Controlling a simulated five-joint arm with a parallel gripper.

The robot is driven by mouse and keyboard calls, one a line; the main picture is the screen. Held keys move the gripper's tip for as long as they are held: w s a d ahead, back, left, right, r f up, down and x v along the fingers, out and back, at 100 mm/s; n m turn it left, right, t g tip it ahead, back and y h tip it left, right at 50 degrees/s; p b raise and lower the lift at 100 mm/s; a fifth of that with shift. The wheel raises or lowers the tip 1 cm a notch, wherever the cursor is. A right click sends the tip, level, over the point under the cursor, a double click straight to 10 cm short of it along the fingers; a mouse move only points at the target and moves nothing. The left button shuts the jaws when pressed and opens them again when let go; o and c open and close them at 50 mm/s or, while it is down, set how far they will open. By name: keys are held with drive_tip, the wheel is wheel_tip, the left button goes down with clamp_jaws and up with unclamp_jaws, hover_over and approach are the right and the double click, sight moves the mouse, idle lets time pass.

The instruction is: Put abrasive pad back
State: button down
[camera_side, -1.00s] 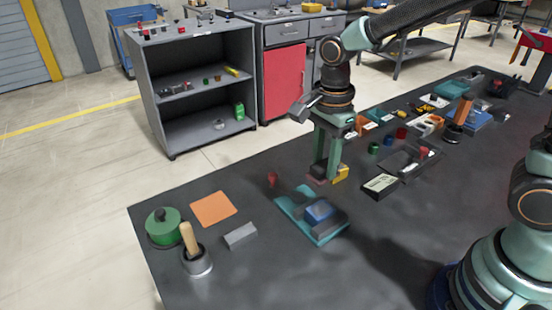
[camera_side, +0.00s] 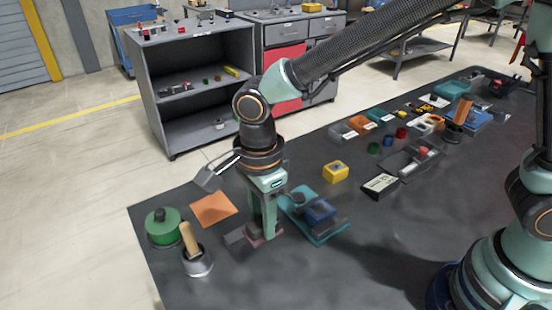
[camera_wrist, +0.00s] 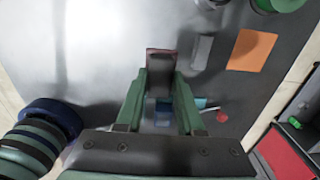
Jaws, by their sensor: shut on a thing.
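The abrasive pad, which I take to be the dark maroon piece, shows in the wrist view (camera_wrist: 162,60) between my fingertips. In the side view it is a small maroon strip at the tips of my gripper (camera_side: 264,236), low over the mat. My gripper is shut on it and points down. I cannot tell whether the pad touches the mat. A grey block (camera_side: 236,237) lies just left of my fingertips; in the wrist view it is right of the pad (camera_wrist: 202,52). The teal tray (camera_side: 333,236) with a blue block (camera_side: 319,211) stands to the right.
An orange sheet (camera_side: 214,209), a green lidded pot (camera_side: 163,226) and a grey pot with a wooden handle (camera_side: 197,262) stand at left. A yellow box (camera_side: 336,171) and black labelled box (camera_side: 380,186) lie right. The front mat is clear.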

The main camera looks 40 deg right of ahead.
wheel_tip(320, 180, down, 11)
drive_tip(key=shift+f, duration=0.1)
idle(0.3)
drive_tip(key=shift+f, duration=0.15)
drive_tip(key=c, duration=0.5)
unclamp_jaws()
